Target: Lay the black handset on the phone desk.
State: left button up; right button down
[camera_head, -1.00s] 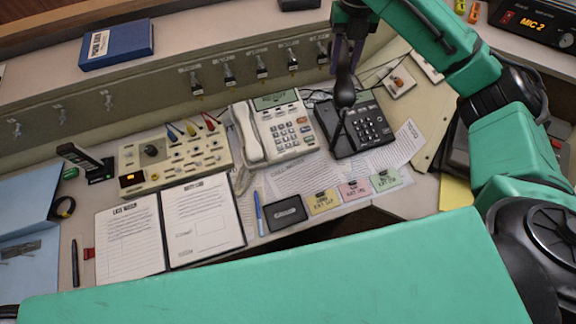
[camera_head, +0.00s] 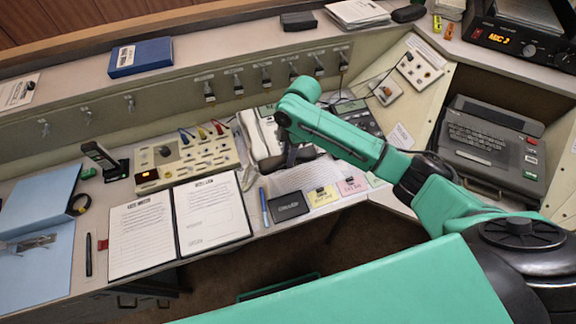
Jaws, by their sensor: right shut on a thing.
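My right gripper (camera_head: 290,152) points down in front of the white desk phone (camera_head: 252,136), below the wrist of my right arm. It is shut on the black handset, which is mostly hidden by the arm and gripper, so its tilt and any contact below are unclear. The black desk phone (camera_head: 366,119) stands just right of the white phone, partly covered by my forearm. My left gripper is not in view.
A switch panel (camera_head: 185,160), an open binder (camera_head: 178,228) and a small black box (camera_head: 288,205) lie around the phones. Papers and coloured cards (camera_head: 322,197) lie in front. A grey keyboard machine (camera_head: 485,145) stands at right. Hooks line the back wall.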

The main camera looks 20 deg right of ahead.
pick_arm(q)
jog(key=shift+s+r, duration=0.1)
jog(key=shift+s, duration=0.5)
pick_arm(e)
notch_tip(320, 180, down, 7)
jog(key=shift+f, duration=0.1)
jog(key=c, duration=0.5)
grip_release()
jog(key=shift+r, duration=0.3)
jog(key=r, duration=0.4)
jog(key=d+r, duration=0.1)
jog(key=r, duration=0.6)
jog(key=shift+d+r, duration=0.3)
jog(key=shift+d, duration=0.1)
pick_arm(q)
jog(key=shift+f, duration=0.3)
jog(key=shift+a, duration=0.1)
pick_arm(e)
jog(key=shift+f, duration=0.1)
